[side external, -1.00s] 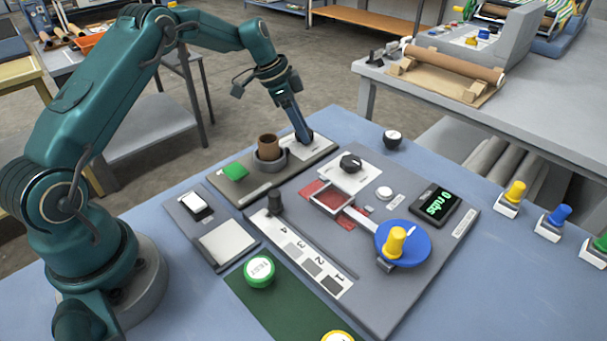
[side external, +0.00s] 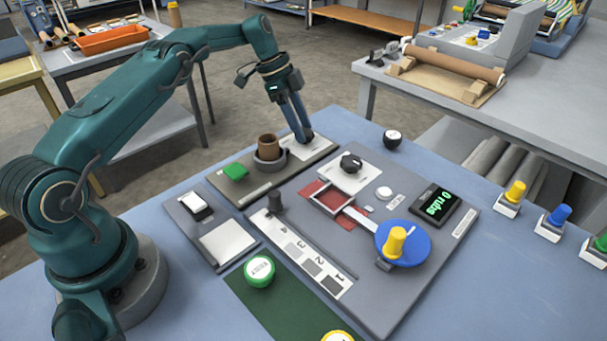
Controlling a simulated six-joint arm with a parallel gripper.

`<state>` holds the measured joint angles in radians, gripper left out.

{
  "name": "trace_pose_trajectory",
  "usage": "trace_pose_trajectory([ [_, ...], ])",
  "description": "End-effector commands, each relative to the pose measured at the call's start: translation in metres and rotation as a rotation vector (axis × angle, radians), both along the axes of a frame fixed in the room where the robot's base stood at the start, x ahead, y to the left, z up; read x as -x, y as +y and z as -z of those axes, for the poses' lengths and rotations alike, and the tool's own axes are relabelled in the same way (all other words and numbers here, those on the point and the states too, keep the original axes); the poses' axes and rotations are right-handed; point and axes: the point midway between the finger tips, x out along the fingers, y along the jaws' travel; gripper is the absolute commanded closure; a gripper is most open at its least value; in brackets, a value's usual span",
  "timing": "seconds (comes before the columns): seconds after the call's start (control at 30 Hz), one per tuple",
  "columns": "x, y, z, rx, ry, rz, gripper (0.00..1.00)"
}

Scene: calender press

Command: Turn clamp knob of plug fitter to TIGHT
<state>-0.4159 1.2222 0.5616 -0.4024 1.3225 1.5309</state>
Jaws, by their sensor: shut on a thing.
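My gripper (side external: 304,137) points down at the back end of the grey plug fitter board (side external: 262,189). Its fingers are shut on a dark knob (side external: 307,134) on the white label plate (side external: 311,150); the fingers hide most of the knob. The label's lettering is too small to read. Beside it on the same board, a brown cylindrical plug (side external: 267,143) stands upright in a grey round holder (side external: 269,158).

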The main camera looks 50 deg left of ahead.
Motion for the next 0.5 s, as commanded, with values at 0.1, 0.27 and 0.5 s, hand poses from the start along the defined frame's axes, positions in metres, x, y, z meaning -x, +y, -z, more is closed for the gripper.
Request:
trace_pose_trajectory([
  [0.1, 0.0002, 0.0003, 0.0004, -0.002, 0.001, 0.015, 1.00],
  [0.27, 0.0002, 0.0003, 0.0004, -0.001, 0.002, 0.027, 1.00],
  [0.5, 0.0003, 0.0004, 0.0004, -0.001, 0.002, 0.033, 1.00],
])
